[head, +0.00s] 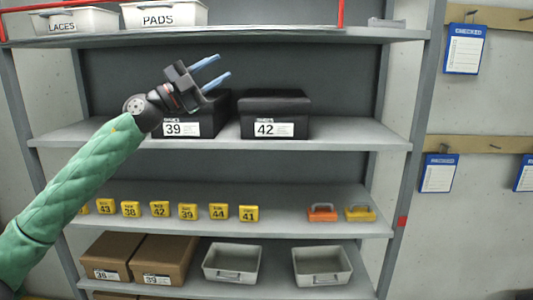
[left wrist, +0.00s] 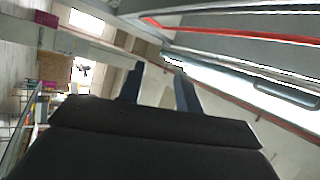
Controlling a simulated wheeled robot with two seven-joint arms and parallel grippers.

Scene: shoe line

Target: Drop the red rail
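The red rail (head: 341,13) is at the top shelf, at the upper edge of the head view. Its upright ends show at the left and right of the white bins, and its upper part is mostly cut off. A red bar (left wrist: 235,32) also crosses the upper right of the left wrist view. My left gripper (head: 224,65) is raised below the top shelf, in front of the black boxes. Its two blue-grey fingers are apart with nothing between them, and it looks clear of the rail. My right gripper is not in view.
White bins marked LACES (head: 62,27) and PADS (head: 158,20) stand on the top shelf (head: 290,38). Black boxes 39 (head: 205,118) and 42 (head: 275,114) sit below. Yellow number blocks, brown boxes and grey trays fill lower shelves. The top shelf's right part is mostly clear.

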